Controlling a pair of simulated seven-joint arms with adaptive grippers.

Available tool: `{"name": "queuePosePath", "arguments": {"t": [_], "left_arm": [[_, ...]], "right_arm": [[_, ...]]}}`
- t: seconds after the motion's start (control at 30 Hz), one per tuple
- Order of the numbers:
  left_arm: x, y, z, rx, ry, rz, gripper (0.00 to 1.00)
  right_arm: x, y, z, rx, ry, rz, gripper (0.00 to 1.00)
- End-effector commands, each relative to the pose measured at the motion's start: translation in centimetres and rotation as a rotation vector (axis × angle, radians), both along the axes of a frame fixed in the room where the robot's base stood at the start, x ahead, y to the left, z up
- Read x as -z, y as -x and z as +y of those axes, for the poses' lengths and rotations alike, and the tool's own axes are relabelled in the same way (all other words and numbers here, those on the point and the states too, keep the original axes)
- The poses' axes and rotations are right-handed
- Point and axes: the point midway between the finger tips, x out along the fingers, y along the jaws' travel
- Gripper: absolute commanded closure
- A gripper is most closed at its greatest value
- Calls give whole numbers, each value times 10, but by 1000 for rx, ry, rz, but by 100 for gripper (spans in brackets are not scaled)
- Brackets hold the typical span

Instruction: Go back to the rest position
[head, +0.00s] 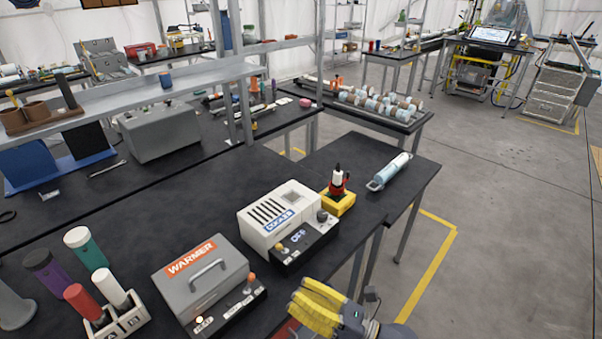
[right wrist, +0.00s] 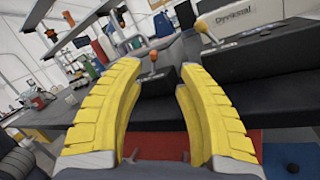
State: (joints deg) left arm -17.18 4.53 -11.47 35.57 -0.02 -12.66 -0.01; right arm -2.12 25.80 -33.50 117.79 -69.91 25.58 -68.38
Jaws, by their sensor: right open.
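My right gripper (head: 318,308) shows at the bottom of the head view, beside the front edge of the black workbench (head: 150,212). Its yellow fingers also show in the right wrist view (right wrist: 160,110); they are apart with nothing between them. Beyond the fingers in that view is the bench with its devices. My left gripper is not in the head view.
The floor (head: 500,230) at right is clear.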

Motion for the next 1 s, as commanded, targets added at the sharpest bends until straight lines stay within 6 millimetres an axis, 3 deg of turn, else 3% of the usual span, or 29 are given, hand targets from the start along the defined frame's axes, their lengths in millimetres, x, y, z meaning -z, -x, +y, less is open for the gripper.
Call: {"name": "queuePosePath", "arguments": {"t": [0.13, 0.27, 0.4, 0.53, 0.67, 0.8, 1.0], "left_arm": [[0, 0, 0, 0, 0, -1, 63], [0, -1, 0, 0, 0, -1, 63], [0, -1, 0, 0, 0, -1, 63], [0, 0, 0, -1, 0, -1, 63], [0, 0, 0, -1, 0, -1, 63], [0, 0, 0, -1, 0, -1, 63], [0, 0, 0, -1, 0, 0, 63]], "right_arm": [[-15, -20, -22, 150, -134, 127, 64], [-21, -41, -60, 335, -305, 298, 64], [-14, -54, -109, 533, -493, 492, 64], [6, -53, -156, 714, -665, 671, 64], [34, -39, -201, 896, -829, 845, 64], [69, -8, -243, 1094, -996, 1020, 64], [107, 42, -280, 1325, -1161, 1198, 64]]}}
